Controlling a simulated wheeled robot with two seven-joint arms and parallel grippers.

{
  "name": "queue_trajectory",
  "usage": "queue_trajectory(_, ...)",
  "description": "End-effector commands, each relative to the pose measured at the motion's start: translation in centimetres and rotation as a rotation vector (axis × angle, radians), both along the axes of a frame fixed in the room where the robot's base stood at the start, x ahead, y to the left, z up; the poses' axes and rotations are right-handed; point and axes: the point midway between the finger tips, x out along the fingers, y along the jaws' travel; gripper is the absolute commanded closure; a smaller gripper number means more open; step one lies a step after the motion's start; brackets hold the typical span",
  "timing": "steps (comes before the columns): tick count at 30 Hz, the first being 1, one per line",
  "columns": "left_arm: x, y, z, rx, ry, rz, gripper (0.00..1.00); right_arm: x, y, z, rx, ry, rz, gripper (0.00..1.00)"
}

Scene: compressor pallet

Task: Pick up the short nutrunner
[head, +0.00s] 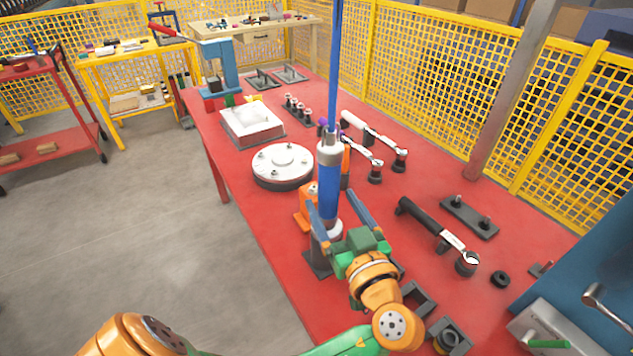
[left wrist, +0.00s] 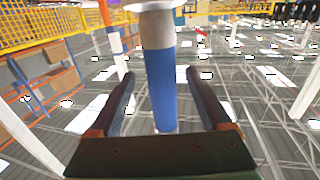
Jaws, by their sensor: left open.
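A blue and silver cylindrical tool, which looks like the short nutrunner (head: 328,182), stands upright below a blue line that rises out of the head view. Its lower end is partly hidden by my left gripper and the parts around it. My left gripper (head: 335,198) is open, with one finger on each side of the tool's blue body. In the left wrist view the blue body (left wrist: 161,85) stands between the two spread fingers (left wrist: 161,82), with a visible gap on each side. My right gripper is not in view.
The red table (head: 240,195) carries a round silver flange (head: 283,161), a white block (head: 252,122), and an angled tool with a black handle (head: 420,215). An orange object (head: 305,207) stands close beside the blue tool. Yellow mesh fencing (head: 440,75) runs behind the table.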

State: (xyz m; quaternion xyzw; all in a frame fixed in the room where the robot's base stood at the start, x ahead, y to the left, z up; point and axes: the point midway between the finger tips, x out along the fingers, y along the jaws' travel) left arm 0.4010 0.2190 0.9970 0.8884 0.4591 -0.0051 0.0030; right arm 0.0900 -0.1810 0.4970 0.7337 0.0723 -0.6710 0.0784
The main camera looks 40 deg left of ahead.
Motion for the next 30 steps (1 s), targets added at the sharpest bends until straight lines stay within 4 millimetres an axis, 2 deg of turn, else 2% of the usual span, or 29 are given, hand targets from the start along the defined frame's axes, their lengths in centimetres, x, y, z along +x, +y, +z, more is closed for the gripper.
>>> queue_trajectory(8,2.5,3.9,1.6,0.007,0.001,0.003,0.19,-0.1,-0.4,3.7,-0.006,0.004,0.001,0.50)
queue_trajectory(12,3.7,5.6,1.0,0.004,0.001,0.001,0.19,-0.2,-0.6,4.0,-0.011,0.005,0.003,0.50)
queue_trajectory(19,3.9,5.8,0.6,0.001,0.001,0.000,0.19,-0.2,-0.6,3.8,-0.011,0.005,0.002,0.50)
queue_trajectory(28,3.8,5.7,0.6,0.001,0.001,0.000,1.00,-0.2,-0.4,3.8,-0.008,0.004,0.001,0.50)
queue_trajectory(30,3.8,5.7,0.7,0.001,0.000,0.000,1.00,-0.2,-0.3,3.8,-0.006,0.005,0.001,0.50)
